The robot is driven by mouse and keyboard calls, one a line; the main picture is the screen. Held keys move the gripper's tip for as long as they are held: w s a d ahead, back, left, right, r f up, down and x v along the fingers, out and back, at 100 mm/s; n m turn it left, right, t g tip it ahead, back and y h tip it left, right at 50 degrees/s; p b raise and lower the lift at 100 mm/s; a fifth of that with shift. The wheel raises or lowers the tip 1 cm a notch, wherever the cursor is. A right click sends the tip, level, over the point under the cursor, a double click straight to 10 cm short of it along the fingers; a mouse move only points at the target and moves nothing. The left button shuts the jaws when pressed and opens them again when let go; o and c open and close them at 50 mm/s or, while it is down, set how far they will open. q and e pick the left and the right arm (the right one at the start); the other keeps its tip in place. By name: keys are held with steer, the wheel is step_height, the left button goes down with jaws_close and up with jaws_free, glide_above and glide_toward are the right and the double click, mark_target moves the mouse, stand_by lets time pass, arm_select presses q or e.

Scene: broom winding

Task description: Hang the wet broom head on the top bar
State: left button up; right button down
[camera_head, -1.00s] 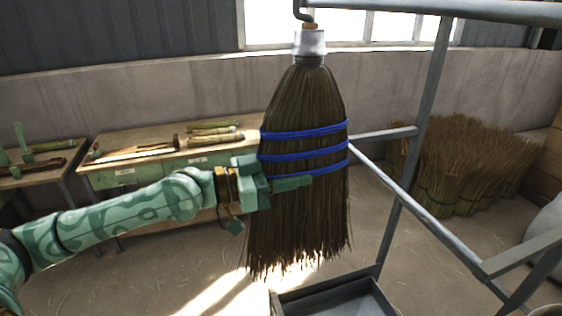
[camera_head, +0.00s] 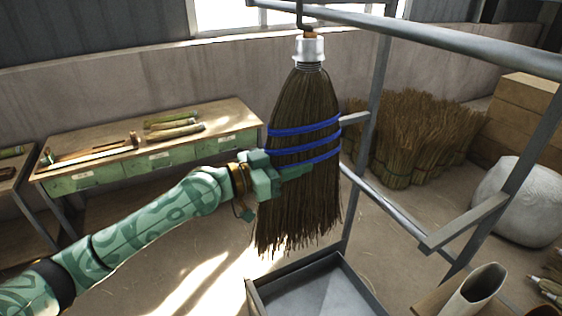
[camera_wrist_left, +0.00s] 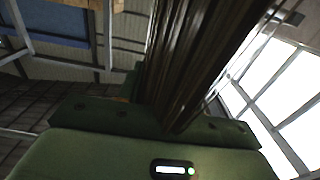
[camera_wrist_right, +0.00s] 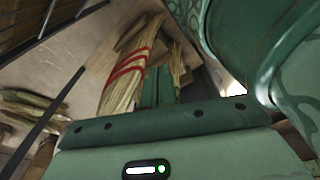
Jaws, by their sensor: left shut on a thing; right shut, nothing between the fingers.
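The wet broom head (camera_head: 305,205), dark brown with blue bindings, hangs upright, bristles down, with a pale metal cap (camera_head: 310,48) and a dark hook (camera_head: 300,18) above it. My left gripper (camera_head: 280,178) is shut on the bristles near the lowest binding; the bristles (camera_wrist_left: 195,60) fill its wrist view. The hook overlaps the grey top bar (camera_head: 430,36) in the head view. The hook's upper end is cut off, so I cannot tell whether it rests on the bar. My right gripper (camera_wrist_right: 160,88) shows only in its own wrist view, shut and empty.
A grey tray (camera_head: 256,296) lies below the broom head. Rack posts (camera_head: 366,130) and a side rail stand to its right. A bench (camera_head: 225,115) with tools is behind left; straw bundles (camera_head: 420,140) are behind right. A red-bound broom (camera_wrist_right: 125,78) shows in the right wrist view.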

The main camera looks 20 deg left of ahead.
arm_select(q)
steer(key=shift+x, duration=0.9)
steer(key=shift+w+f+b, duration=0.1)
steer(key=shift+f+b, duration=1)
steer(key=shift+f, duration=0.05)
